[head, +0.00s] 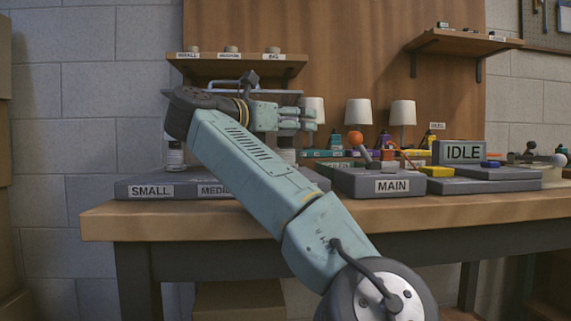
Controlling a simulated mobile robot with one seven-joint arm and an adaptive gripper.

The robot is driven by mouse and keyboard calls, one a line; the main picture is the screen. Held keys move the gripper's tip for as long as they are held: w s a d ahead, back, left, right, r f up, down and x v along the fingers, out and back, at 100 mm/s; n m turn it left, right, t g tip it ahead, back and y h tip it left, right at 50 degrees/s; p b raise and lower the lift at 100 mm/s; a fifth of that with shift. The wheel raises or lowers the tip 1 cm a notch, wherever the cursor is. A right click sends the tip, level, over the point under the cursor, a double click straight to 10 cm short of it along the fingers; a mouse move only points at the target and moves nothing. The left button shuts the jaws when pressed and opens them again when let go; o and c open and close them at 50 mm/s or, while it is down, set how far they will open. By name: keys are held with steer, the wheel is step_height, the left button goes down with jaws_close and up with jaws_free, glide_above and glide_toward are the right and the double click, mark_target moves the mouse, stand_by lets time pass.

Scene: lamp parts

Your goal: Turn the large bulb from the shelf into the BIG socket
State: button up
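The wall shelf (238,58) carries labels SMALL, MEDIUM and BIG. A small pale rounded object (272,50) stands above the BIG label; only its top part shows and I cannot tell if it is a whole bulb. The grey socket base (135,189) on the bench shows SMALL and part of MEDIUM; my arm hides its right part, and no BIG label shows there. A pale upright piece (287,156) shows partly behind my arm. My gripper (306,119) points right, below the shelf and above the bench. No bulb shows in it; its finger gap is unclear.
Two similar tops (193,49) and (229,49) stand on the shelf. White lampshades (358,112) stand behind. The MAIN box (365,182) with an orange-knobbed lever (356,138) and the IDLE sign (460,152) are on the right of the bench (470,208).

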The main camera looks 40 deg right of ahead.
steer(key=shift+w+f, duration=0.15)
steer(key=shift+f+n+t+b, duration=0.15)
steer(key=shift+n+t+b, duration=0.35)
steer(key=shift+t+b, duration=0.3)
steer(key=shift+t, duration=0.3)
steer(key=shift+r+n+t+y+b, duration=0.25)
steer(key=shift+n+t+y+b, duration=0.65)
steer(key=shift+n+t+b, duration=0.55)
steer(key=shift+o, duration=1.3)
steer(key=n+t+y, duration=0.1)
steer(key=t, duration=0.1)
steer(key=shift+n+t, duration=0.25)
steer(key=shift+t, duration=0.1)
steer(key=shift+w+a+r+n+t+y, duration=0.1)
steer(key=shift+w+n+t+y, duration=0.1)
steer(key=shift+n+t+y, duration=0.25)
steer(key=shift+w+a+r+n+t+y, duration=0.15)
steer(key=shift+n+t+y, duration=0.2)
steer(key=shift+t+y, duration=0.2)
steer(key=shift+c, duration=1.3)
steer(key=shift+s+n+t+y+p, duration=0.1)
steer(key=shift+n+t+y+p, duration=0.25)
steer(key=shift+n+t+y, duration=0.55)
steer(key=shift+a+f+n+t+y+p, duration=0.1)
steer(key=shift+f+n+t+y+p, duration=0.1)
steer(key=shift+n+t+y+p, duration=0.9)
steer(key=shift+y, duration=0.8)
